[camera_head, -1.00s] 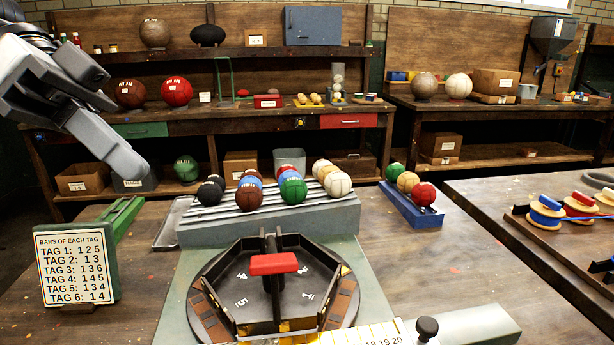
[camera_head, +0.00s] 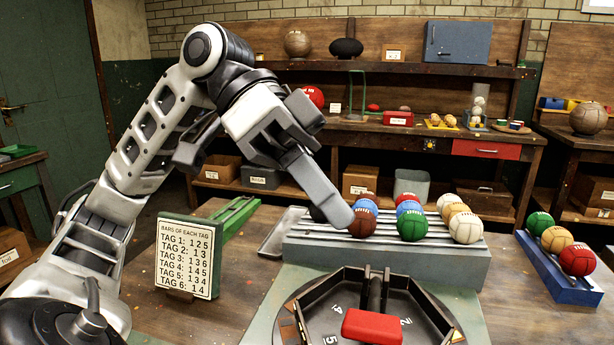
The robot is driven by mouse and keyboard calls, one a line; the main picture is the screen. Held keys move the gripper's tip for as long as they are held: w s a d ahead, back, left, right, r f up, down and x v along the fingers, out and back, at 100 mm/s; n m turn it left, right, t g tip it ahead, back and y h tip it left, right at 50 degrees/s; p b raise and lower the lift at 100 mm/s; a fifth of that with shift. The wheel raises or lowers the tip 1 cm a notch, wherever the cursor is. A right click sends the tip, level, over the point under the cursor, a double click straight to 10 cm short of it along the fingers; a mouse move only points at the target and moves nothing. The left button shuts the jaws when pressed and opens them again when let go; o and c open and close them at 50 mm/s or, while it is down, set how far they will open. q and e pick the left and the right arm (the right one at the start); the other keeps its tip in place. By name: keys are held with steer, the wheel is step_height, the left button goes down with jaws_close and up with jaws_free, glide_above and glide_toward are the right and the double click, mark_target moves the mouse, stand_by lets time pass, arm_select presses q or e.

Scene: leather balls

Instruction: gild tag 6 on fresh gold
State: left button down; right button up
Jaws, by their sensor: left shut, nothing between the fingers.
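The tag card (camera_head: 187,256) stands at the left of the bench; its last line reads "TAG 6: 1 4". A black numbered dial (camera_head: 330,312) with a red-topped handle (camera_head: 372,326) sits at the front centre, its lower part cut off by the frame. My left gripper (camera_head: 338,212) is shut and empty, in front of the left end of the grey ball rack (camera_head: 390,262). The rack bears brown (camera_head: 363,222), green (camera_head: 412,226) and cream (camera_head: 466,228) balls in front, with others behind. The gripper hides most of a dark ball there. No gold strip shows now. My right gripper is not in view.
A blue rack (camera_head: 558,274) with green, tan and red balls stands at the right. A green channel (camera_head: 232,216) and a metal tray (camera_head: 283,232) lie behind the card. Bare bench (camera_head: 510,310) shows between the dial and the blue rack.

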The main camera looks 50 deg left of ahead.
mark_target(374, 300)
arm_select(q)
steer(key=d+f, duration=0.1)
steer(key=f, duration=0.1)
steer(key=d+f+b, duration=0.1)
steer(key=f, duration=0.1)
steer(key=d+f, duration=0.2)
steer(key=shift+s+b, duration=0.25)
steer(key=shift+b, duration=0.1)
steer(key=shift+s+f, duration=0.15)
steer(key=shift+f, duration=0.05)
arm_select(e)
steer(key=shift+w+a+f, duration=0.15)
